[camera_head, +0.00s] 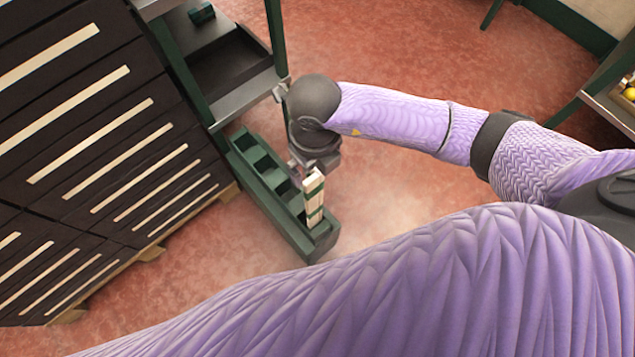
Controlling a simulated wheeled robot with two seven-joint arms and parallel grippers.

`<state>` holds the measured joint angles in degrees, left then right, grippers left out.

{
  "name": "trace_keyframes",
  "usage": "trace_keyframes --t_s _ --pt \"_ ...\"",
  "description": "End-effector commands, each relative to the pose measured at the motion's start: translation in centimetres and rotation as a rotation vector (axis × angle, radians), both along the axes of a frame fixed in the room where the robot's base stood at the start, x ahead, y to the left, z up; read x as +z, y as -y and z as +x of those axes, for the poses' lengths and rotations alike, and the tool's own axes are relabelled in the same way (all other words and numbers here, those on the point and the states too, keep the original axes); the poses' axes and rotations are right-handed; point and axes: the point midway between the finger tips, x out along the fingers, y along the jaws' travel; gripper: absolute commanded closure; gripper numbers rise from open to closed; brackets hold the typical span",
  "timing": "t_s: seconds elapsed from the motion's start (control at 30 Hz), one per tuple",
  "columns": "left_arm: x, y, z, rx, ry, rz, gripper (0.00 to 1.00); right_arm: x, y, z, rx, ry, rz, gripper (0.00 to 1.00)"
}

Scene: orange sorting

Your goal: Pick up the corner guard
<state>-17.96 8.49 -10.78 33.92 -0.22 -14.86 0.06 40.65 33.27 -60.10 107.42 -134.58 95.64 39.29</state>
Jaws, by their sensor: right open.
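A pale cream upright bundle with dark green bands, which looks like the corner guard (314,197), stands in the near end compartment of a long green box (290,229) on the floor. My right gripper (302,172) is at the top of the bundle, on its far-left side, pointing down over the box. It is open; its fingertips are small and partly hidden, and I cannot tell whether they touch the bundle. The bundle's lower end is hidden inside the box. My left gripper is not in view.
Dark stacked crates with pale strips (110,140) rise on wooden pallets at the left. A green-framed shelf (245,95) stands close behind the gripper. Another rack (607,105) with yellow fruit is at the right edge. The red floor (400,60) between is clear.

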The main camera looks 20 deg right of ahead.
Motion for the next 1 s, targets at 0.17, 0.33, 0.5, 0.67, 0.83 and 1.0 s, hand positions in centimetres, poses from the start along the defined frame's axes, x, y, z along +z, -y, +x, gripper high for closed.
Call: trace_keyframes --t_s 0.17,0.33,0.5,0.67,0.83,1.0 --pt "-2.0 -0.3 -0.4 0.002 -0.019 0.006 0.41 -3.5 -0.1 -0.2 0.0 -0.004 0.001 0.0" --pt "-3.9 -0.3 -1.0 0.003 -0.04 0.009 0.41 -6.9 -0.3 -0.4 -0.001 -0.005 0.0 0.0" --pt "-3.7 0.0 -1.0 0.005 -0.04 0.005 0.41 -6.8 -0.3 -0.3 0.0 -0.001 0.002 0.0" --pt "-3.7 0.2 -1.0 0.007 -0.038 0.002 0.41 -6.8 -0.3 -0.3 0.0 -0.001 0.002 0.23" --pt "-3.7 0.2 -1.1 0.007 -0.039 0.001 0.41 -6.8 -0.3 -0.3 0.0 -0.001 0.002 0.59" --pt "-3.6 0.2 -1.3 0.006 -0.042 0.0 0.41 -6.8 -0.3 -0.3 0.0 -0.001 0.002 0.95"
